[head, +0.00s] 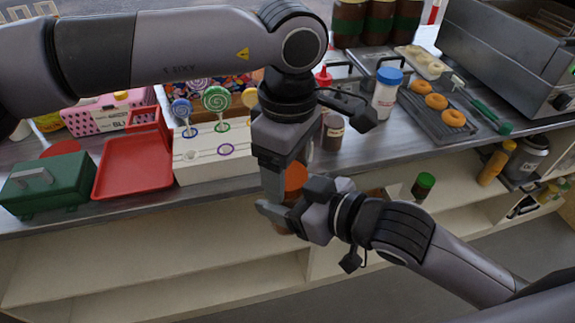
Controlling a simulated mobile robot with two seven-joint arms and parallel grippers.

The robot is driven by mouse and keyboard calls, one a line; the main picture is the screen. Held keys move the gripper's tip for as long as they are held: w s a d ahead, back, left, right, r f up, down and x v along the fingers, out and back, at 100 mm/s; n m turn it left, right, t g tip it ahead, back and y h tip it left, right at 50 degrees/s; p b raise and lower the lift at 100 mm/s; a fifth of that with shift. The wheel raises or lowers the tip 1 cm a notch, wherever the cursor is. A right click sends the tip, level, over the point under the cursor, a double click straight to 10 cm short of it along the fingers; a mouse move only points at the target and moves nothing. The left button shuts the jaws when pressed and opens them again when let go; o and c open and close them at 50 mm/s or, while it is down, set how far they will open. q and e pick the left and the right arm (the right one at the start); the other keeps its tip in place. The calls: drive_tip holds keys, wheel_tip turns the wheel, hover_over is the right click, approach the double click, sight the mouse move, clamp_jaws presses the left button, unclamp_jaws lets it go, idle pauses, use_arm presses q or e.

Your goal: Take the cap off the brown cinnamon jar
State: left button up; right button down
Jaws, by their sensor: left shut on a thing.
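My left gripper (283,172) points down in front of the counter edge. It is shut on an orange cap (295,177), partly hidden by its fingers. A little brown, apparently the cinnamon jar (283,227), shows below the cap, in front of the shelving; most of it is hidden. My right gripper (288,213) comes in from the lower right, with a finger across the front of the jar. Whether its jaws are closed on the jar is hidden. I cannot see a gap between cap and jar.
On the counter are a green box (60,184), a red tray (133,166), a white lollipop stand (212,160), a dark labelled jar (333,132), a blue-capped bottle (386,95) and a doughnut rack (440,118). A green-capped jar (424,185) stands lower. The left shelf is clear.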

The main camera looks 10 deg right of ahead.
use_arm(q)
drive_tip(key=shift+w+d+r+n, duration=0.15)
drive_tip(key=shift+d+n, duration=0.1)
drive_tip(key=shift+n, duration=0.65)
drive_tip(key=o, duration=1.2)
drive_tip(key=shift+c, duration=0.2)
drive_tip(key=shift+a, duration=0.1)
